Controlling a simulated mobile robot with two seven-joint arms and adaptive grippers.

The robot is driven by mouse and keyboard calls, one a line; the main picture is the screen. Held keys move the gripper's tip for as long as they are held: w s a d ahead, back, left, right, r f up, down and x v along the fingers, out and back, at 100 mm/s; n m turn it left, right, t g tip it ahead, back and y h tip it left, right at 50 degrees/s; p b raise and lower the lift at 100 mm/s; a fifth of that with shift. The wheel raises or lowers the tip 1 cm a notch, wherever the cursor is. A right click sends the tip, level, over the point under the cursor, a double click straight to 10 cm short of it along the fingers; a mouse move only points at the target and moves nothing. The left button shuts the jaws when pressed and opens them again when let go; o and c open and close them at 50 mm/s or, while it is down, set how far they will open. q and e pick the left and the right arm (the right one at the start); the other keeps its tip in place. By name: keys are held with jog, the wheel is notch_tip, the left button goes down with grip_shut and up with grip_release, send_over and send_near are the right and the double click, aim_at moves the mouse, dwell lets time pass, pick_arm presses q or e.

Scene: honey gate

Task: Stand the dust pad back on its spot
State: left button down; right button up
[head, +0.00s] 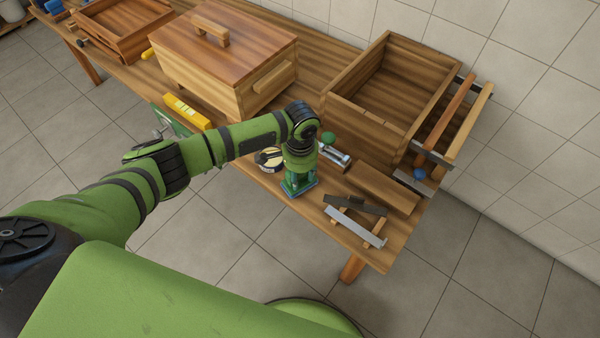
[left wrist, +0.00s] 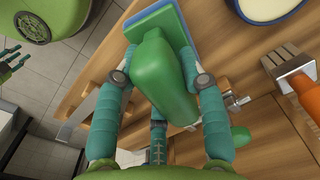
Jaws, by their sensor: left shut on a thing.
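The dust pad has a green grip and a blue base. It is in my left gripper in the head view (head: 300,189), at the front of the wooden bench. In the left wrist view the dust pad (left wrist: 160,85) lies between the fingers of my left gripper (left wrist: 160,78), which are shut on its green grip. The blue base points away from the palm. I cannot tell whether the base touches the bench. What seems to be my right gripper (left wrist: 12,60) shows small at the left wrist view's edge, its jaw state unclear.
A round tin (head: 268,157) stands just left of the pad. A hand plane (head: 334,154) is behind it; a wooden block (head: 375,187) and metal-bladed tools (head: 355,225) lie to the right. An open wooden box (head: 385,95) and a lidded box (head: 225,55) stand behind.

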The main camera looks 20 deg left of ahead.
pick_arm(q)
jog(key=shift+f+b, duration=0.3)
jog(key=shift+f, duration=0.35)
jog(key=c, duration=0.6)
grip_release()
jog(key=shift+c, duration=0.2)
jog(key=shift+r, duration=0.1)
notch_tip(320, 180, up, 8)
jog(key=p, duration=0.9)
